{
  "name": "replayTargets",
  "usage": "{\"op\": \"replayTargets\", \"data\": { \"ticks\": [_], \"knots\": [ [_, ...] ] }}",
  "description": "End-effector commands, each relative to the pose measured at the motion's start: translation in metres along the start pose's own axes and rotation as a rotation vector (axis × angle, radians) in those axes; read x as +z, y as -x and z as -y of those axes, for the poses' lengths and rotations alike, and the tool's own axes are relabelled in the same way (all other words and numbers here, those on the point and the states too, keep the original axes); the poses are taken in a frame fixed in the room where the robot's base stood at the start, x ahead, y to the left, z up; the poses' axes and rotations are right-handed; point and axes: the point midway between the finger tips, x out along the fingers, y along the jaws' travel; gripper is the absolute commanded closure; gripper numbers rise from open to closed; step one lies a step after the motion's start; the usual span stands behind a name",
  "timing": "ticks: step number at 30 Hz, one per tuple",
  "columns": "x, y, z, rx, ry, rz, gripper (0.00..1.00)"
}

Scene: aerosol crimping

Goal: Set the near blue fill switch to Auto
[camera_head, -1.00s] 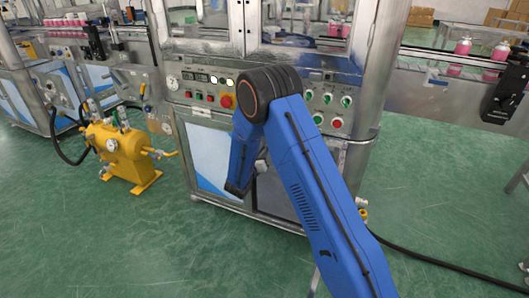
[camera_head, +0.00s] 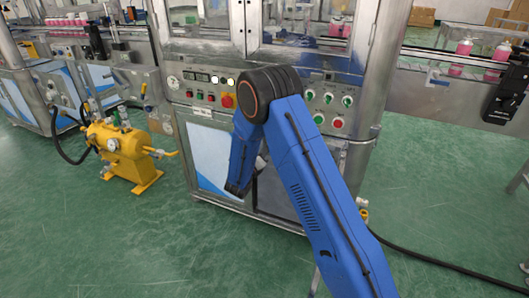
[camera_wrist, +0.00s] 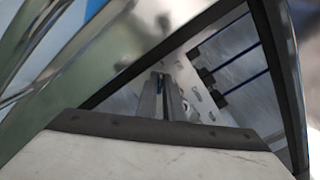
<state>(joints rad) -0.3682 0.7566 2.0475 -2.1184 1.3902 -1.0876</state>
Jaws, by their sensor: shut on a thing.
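In the wrist view my gripper (camera_wrist: 163,95) points at a pale metal plate, its two grey fingers close together. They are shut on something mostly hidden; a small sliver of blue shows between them. I cannot tell from it which way the switch is set. In the head view my blue arm bends down in front of the machine cabinet, and the fingers and the switch cannot be made out there.
The pale plate (camera_wrist: 198,92) carries black fittings with blue tubes (camera_wrist: 240,88), beside a dark frame edge. The cabinet has a button panel (camera_head: 330,110). A yellow tank (camera_head: 120,150) stands at left. Green floor is clear in front, with a black cable (camera_head: 440,263) at right.

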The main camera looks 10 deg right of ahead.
Motion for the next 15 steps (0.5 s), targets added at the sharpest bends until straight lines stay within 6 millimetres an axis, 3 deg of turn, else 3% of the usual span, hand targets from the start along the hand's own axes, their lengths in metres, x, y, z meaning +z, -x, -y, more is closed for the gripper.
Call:
{"op": "replayTargets", "data": {
  "ticks": [5, 8, 9, 15],
  "knots": [
    [-0.0006, 0.0008, -0.0009, 0.002, 0.002, 0.000, 1.00],
    [-0.0006, 0.0007, -0.0008, 0.002, 0.001, 0.000, 0.76],
    [-0.0005, 0.0007, -0.0008, 0.002, 0.001, 0.000, 0.74],
    [-0.0002, 0.0004, -0.0004, 0.001, 0.000, 0.000, 0.74]
  ]
}}
